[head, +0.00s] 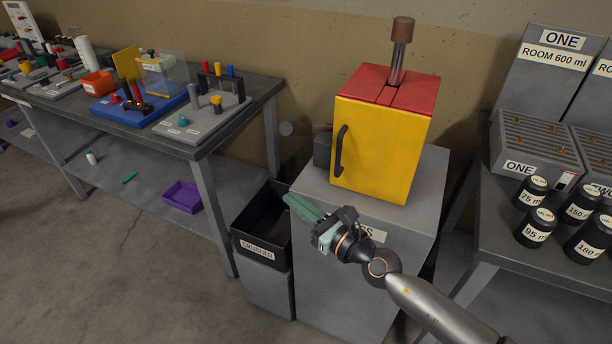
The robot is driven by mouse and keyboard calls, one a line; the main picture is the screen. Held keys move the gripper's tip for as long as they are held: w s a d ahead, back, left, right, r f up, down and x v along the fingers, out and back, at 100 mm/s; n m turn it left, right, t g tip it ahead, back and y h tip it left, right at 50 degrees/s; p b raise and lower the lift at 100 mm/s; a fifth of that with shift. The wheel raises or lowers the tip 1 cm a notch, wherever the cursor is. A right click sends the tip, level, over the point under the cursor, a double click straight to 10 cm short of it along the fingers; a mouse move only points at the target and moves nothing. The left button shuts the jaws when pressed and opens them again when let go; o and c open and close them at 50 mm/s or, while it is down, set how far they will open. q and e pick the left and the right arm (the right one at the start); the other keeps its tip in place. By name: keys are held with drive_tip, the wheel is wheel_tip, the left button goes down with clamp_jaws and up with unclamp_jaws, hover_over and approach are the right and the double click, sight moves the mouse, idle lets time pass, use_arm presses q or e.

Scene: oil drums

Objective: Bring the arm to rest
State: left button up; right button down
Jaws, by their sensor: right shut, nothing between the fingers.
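My right gripper (306,212) has green fingers and shows in the middle of the head view. It is shut and empty. It appears in front of the grey cabinet (330,280) and beside the black bin (262,228), with its fingertips over the bin's right edge in the picture. Whether it touches either cannot be told. My right arm (440,308) reaches in from the lower right. My left gripper is not in view.
A yellow box with a red top (380,148) and a black handle stands on the cabinet. A workbench (265,92) with several fixtures is at the left. A table (540,268) with several black weights is at the right. The floor (90,270) at lower left is clear.

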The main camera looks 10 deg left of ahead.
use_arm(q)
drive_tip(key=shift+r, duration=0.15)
use_arm(e)
drive_tip(key=shift+s, duration=0.2)
drive_tip(key=s+d+f+m+t+h, duration=0.2)
drive_tip(key=s+d+f+m+h, duration=0.25)
drive_tip(key=m, duration=0.85)
drive_tip(key=s+d+f+m+t+h, duration=0.1)
drive_tip(key=d+f+m+t+h, duration=0.15)
drive_tip(key=d+f+m, duration=0.75)
use_arm(q)
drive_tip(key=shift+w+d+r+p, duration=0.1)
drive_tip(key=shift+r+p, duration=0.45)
drive_tip(key=shift+p, duration=0.05)
use_arm(e)
drive_tip(key=s+d+f+m+g+h, duration=0.2)
drive_tip(key=s+d+f+m, duration=0.2)
drive_tip(key=s+m, duration=0.5)
drive_tip(key=s+d+f+m+g+h, duration=0.3)
drive_tip(key=s+d+f+m, duration=0.2)
drive_tip(key=s+d+m, duration=0.4)
drive_tip(key=m, duration=0.3)
drive_tip(key=shift+s+m+g, duration=0.15)
drive_tip(key=shift+m+g, duration=0.2)
drive_tip(key=shift+m, duration=0.05)
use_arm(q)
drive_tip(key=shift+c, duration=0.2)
